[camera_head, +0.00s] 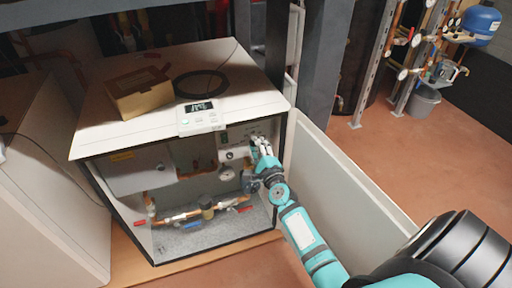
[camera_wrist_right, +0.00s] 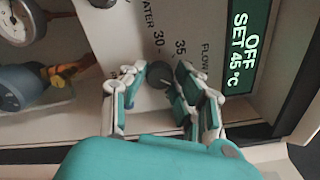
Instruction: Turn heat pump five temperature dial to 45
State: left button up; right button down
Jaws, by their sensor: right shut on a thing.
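The heat pump cabinet (camera_head: 130,139) stands open at its front in the head view, with pipes and valves inside. My right gripper (camera_head: 259,144) reaches to the control panel at the upper right of the opening. In the right wrist view my right gripper (camera_wrist_right: 159,73) is shut on a small dark round dial (camera_wrist_right: 160,78), with fingers on both sides of it. The marks 30 and 35 show beside the dial. A green display (camera_wrist_right: 236,45) reads "OFF" and "SET 45 °C". The fingers hide part of the dial. My left gripper is not in view.
A cardboard box (camera_head: 140,93), a black cable coil (camera_head: 201,84) and a small control unit (camera_head: 202,118) lie on the cabinet top. A removed-looking white panel (camera_head: 340,175) stands to the right. A gauge (camera_wrist_right: 18,22) is left of the dial.

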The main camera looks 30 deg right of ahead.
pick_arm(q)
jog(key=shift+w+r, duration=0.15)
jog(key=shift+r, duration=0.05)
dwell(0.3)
pick_arm(e)
jog(key=c, duration=1)
grip_release()
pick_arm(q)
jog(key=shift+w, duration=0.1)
pick_arm(e)
jog(key=v, duration=1.2)
